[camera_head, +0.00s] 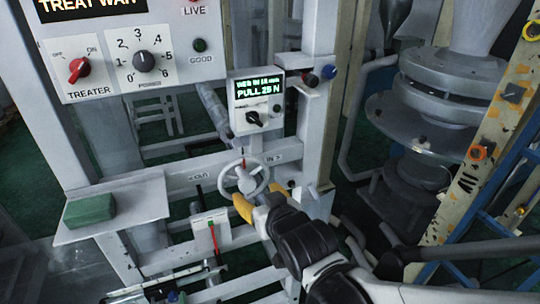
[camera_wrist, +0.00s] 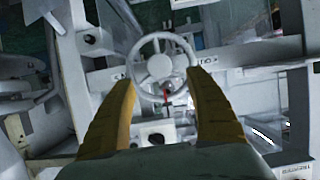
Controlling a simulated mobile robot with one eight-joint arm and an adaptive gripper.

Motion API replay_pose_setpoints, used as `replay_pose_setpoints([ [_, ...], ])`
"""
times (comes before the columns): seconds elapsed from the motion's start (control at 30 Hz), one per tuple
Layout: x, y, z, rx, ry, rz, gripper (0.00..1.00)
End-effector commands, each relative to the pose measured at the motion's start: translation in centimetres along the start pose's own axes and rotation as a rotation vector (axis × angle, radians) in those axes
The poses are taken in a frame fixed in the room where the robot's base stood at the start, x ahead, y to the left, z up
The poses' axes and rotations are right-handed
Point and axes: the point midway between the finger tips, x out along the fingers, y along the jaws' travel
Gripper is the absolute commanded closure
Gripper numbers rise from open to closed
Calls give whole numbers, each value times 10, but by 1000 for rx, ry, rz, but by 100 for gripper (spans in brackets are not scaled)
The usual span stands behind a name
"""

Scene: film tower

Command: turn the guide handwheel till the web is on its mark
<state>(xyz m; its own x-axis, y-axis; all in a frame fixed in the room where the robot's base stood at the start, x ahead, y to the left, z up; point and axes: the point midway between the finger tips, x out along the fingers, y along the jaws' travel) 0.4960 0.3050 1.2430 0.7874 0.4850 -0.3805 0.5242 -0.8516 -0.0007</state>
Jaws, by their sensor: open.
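The guide handwheel (camera_head: 244,178) is a white spoked wheel on a white crossbar, with OUT and IN labels on either side. In the wrist view the handwheel (camera_wrist: 160,66) lies ahead, between and just beyond the fingertips. My gripper (camera_head: 250,203) has yellow fingers and is at the wheel's lower rim in the head view. In the wrist view my gripper (camera_wrist: 163,78) is open, with the fingers apart on either side of the wheel's near part. I cannot tell whether they touch it. A white plate with a red line (camera_head: 212,233), perhaps the web mark, sits below the wheel.
A small display box (camera_head: 256,100) above the wheel reads "PULL 25 N"; its upper line is hard to read. The treater panel (camera_head: 110,55) is at upper left. A green block (camera_head: 89,210) lies on a shelf (camera_head: 145,200). A blue ladder (camera_head: 500,210) stands at right.

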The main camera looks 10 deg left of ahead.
Motion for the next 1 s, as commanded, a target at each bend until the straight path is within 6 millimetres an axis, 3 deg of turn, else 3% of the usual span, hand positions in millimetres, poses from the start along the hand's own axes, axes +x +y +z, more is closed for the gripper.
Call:
replay_pose_setpoints([
  [0.2,47,1,2,0,-1,1,36],
  [0.4,75,1,1,0,-1,2,36],
  [0.8,84,1,0,0,-2,2,36],
  [1.0,84,1,0,0,-2,2,96],
])
